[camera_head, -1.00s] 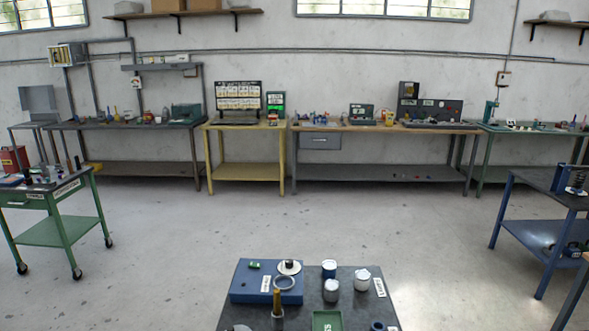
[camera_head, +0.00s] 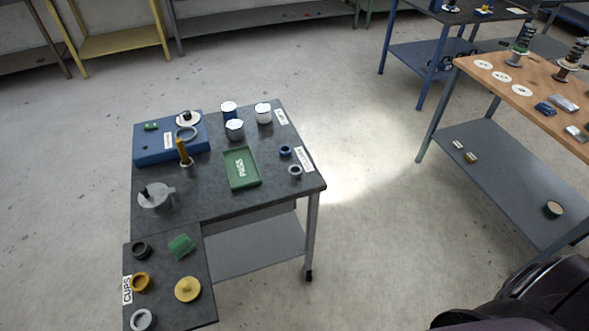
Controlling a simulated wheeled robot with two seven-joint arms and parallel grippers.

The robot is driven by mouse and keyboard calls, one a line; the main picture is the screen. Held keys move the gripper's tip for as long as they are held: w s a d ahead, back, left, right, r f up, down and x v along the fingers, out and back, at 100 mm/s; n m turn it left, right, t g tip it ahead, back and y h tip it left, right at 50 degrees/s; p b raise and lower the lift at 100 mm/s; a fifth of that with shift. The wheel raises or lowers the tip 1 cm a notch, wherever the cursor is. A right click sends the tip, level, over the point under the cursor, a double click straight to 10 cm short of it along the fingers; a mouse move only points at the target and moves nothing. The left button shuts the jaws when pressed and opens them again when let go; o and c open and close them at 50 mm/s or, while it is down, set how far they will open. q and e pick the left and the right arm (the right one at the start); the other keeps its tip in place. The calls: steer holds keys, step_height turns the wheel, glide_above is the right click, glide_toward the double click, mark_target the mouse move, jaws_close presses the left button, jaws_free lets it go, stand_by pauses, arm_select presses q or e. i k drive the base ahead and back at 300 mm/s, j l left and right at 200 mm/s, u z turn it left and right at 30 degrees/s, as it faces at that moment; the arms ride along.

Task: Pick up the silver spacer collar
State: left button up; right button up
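A small silver ring, which looks like the silver spacer collar (camera_head: 295,171), lies on the dark grey table (camera_head: 226,193) near its right edge. It sits beside a white label (camera_head: 304,158) whose text is too small to read surely. A small blue collar (camera_head: 285,151) lies just behind it. Nothing covers the silver ring. Neither of my grippers is in view.
A green tray (camera_head: 241,168) lies left of the collars. A blue block (camera_head: 170,138), white-topped jars (camera_head: 235,129) and a metal pot (camera_head: 155,199) share the table. A lower front surface holds cups (camera_head: 142,320). A wooden-topped bench (camera_head: 530,85) stands right, with clear floor between.

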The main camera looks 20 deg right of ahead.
mark_target(293, 167)
steer(key=l+u, duration=0.25)
steer(key=u, duration=0.15)
steer(key=i+l+u, duration=0.1)
steer(key=l+u, duration=0.15)
steer(key=u, duration=0.2)
steer(key=l+u, duration=0.25)
steer(key=u, duration=0.15)
